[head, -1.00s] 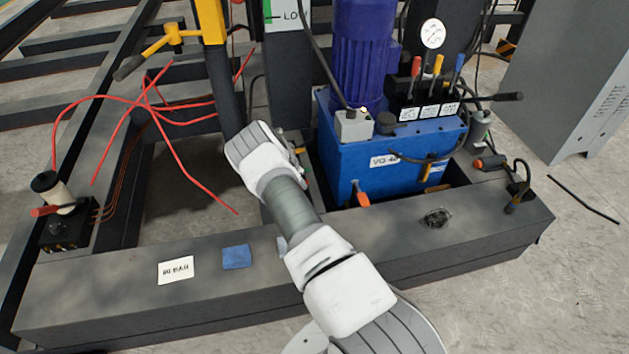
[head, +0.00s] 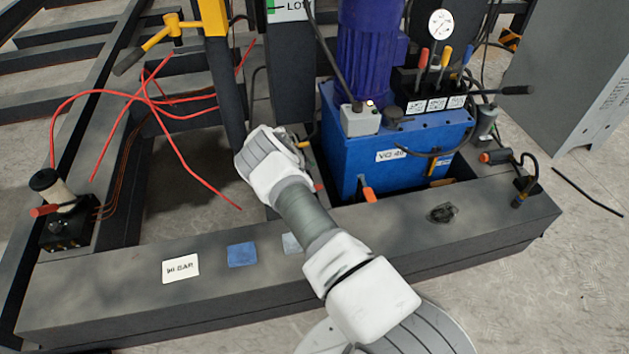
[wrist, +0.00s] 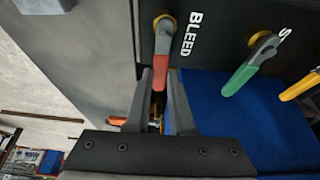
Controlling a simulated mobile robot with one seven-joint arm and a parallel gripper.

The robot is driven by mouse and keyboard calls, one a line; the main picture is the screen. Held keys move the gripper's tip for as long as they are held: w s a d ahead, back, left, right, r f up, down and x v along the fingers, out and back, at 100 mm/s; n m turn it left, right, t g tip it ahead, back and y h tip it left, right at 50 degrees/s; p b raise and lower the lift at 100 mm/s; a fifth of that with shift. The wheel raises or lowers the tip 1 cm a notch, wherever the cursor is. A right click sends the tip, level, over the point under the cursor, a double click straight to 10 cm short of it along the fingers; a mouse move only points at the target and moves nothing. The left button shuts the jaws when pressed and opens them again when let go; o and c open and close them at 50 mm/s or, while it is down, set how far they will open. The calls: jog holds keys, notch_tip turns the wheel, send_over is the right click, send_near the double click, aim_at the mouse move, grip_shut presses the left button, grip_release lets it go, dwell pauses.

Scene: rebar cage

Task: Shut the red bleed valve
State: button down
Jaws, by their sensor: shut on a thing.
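The bleed valve's red-ended lever (wrist: 161,72) shows in the wrist view, hanging down from its round pivot beside the white BLEED label (wrist: 190,34) on a dark panel. My gripper (wrist: 162,84) has one finger on each side of the lever's red end and is shut on it. In the head view my white wrist (head: 270,165) reaches down beside the dark post, left of the blue hydraulic unit (head: 350,165). The fingers and the bleed valve are hidden there.
A green lever (wrist: 242,78) and a yellow lever (wrist: 300,87) are to the right of the bleed valve in the wrist view. Red cables (head: 180,150) lie loose at the left. A blue motor (head: 370,50) stands on the unit. A grey cabinet (head: 575,80) is at the right.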

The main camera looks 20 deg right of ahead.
jog(key=shift+s, duration=0.15)
dwell(0.3)
jog(key=c, duration=0.8)
grip_release()
jog(key=shift+o, duration=0.2)
jog(key=p+v, duration=0.4)
jog(key=v, duration=1.3)
jog(key=shift+r+p, duration=0.2)
jog(key=shift+p, duration=0.2)
jog(key=shift+r, duration=0.1)
